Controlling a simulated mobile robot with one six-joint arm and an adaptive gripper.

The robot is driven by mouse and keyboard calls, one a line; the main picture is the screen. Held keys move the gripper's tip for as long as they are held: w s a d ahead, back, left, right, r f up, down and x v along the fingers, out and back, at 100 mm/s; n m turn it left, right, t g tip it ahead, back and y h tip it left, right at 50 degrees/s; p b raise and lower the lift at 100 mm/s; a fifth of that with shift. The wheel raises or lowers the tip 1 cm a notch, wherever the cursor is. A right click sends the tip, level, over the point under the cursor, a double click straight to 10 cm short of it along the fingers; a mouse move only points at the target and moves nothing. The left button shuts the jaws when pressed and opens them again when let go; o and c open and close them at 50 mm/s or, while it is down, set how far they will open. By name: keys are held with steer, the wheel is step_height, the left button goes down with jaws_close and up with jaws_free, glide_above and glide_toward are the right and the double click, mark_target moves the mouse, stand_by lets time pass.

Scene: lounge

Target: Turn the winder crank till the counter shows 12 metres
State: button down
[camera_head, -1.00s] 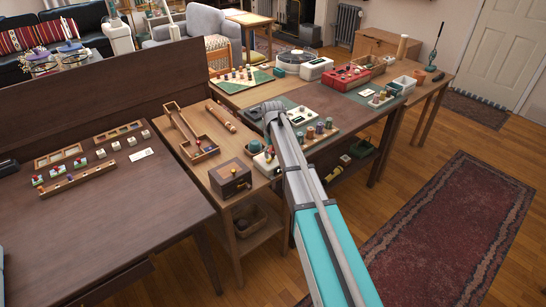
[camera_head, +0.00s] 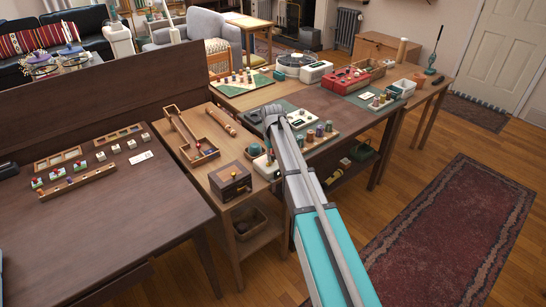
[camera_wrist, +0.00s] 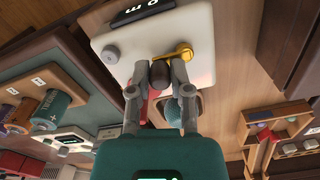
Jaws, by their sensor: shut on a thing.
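The winder (camera_wrist: 118,46) is a pale box in the wrist view, seen upside down. Its dark counter (camera_wrist: 140,12) is cut by the top edge and seems to show 0 and an m. A yellow crank arm (camera_wrist: 183,50) reaches from the box, with a dark handle (camera_wrist: 160,74) at its end. My gripper (camera_wrist: 160,78) has both fingers closed around this handle. A grey knob (camera_wrist: 110,53) is on the box beside the crank. In the head view the winder (camera_head: 263,168) is partly behind my arm, and my gripper is hidden.
A teal ball (camera_head: 254,150) stands close by the winder. A dark wooden box (camera_head: 230,181) and a wooden tray (camera_head: 204,155) are to its left. Spools (camera_head: 319,131) stand on a board to the right. The rug (camera_head: 455,225) lies on clear floor.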

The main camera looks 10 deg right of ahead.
mark_target(270, 169)
steer(key=shift+s+m, duration=0.1)
steer(key=shift+m, duration=0.4)
steer(key=m, duration=0.2)
steer(key=s+m, duration=0.1)
steer(key=m, duration=0.1)
steer(key=shift+d, duration=0.15)
steer(key=m, duration=0.3)
steer(key=s+m, duration=0.1)
steer(key=m, duration=0.1)
steer(key=shift+m, duration=0.4)
steer(key=m, duration=0.3)
steer(key=s+a+m, duration=0.1)
steer(key=m, duration=0.4)
steer(key=a+m, duration=0.1)
steer(key=m, duration=0.2)
steer(key=shift+s, duration=0.2)
steer(key=c, duration=0.5)
jaws_free()
steer(key=shift+c, duration=0.2)
